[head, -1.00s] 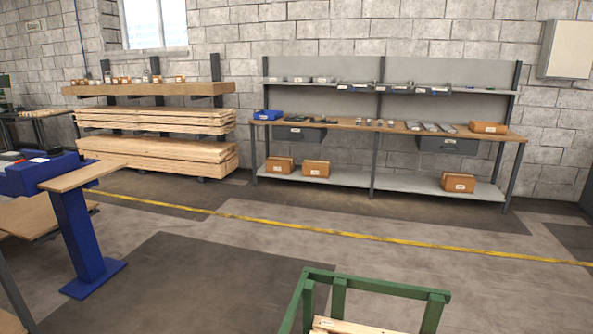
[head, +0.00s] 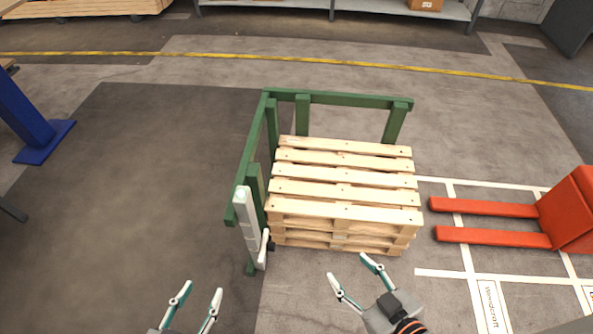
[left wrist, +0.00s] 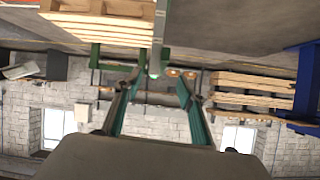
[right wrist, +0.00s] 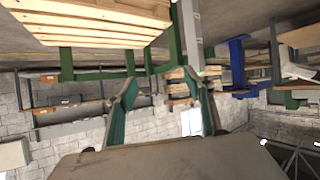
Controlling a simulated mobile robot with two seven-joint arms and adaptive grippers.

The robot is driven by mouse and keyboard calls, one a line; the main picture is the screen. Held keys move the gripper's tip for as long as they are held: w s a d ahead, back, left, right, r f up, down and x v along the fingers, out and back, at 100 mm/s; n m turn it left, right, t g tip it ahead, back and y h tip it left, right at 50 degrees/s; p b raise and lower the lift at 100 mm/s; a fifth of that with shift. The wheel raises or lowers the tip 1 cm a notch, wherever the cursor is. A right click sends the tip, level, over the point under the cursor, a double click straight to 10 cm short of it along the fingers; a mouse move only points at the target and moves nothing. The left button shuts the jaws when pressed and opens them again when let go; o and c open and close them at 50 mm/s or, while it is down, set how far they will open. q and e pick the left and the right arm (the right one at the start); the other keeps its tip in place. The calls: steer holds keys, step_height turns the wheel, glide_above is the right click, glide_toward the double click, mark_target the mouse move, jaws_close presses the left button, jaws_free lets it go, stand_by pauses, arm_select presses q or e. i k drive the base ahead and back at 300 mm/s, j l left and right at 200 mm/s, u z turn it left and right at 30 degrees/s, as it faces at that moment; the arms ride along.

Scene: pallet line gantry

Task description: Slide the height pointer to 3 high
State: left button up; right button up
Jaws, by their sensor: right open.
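A white upright scale board (head: 247,214) is fixed at the near left corner post of a green frame (head: 252,150). A pale slider piece (head: 263,249) with a dark knob (head: 271,246) sits near the board's lower end and looks like the height pointer; its markings are too small to read. My left gripper (head: 203,290) is open and empty, nearer me and left of the board. My right gripper (head: 349,268) is open and empty, right of the pointer and in front of the pallets. The board also shows in the left wrist view (left wrist: 160,30) and right wrist view (right wrist: 190,35).
A short stack of wooden pallets (head: 343,188) stands inside the green frame, just right of the board. A red pallet-jack (head: 570,215) with forks is at the right. A blue stand (head: 30,130) is at the far left. The floor left of the frame is clear.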

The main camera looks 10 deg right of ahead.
mark_target(269, 246)
steer(key=k+l+u, duration=0.25)
steer(key=l, duration=0.15)
steer(key=k+l+u, duration=0.2)
steer(key=l, duration=0.2)
steer(key=i+l+u, duration=0.15)
steer(key=u, duration=0.25)
steer(key=i+l+u, duration=0.15)
steer(key=u, duration=0.25)
steer(key=l+u, duration=0.25)
steer(key=u, duration=0.15)
steer(key=i+l, duration=0.1)
steer(key=i+u, duration=0.05)
steer(key=i, duration=0.05)
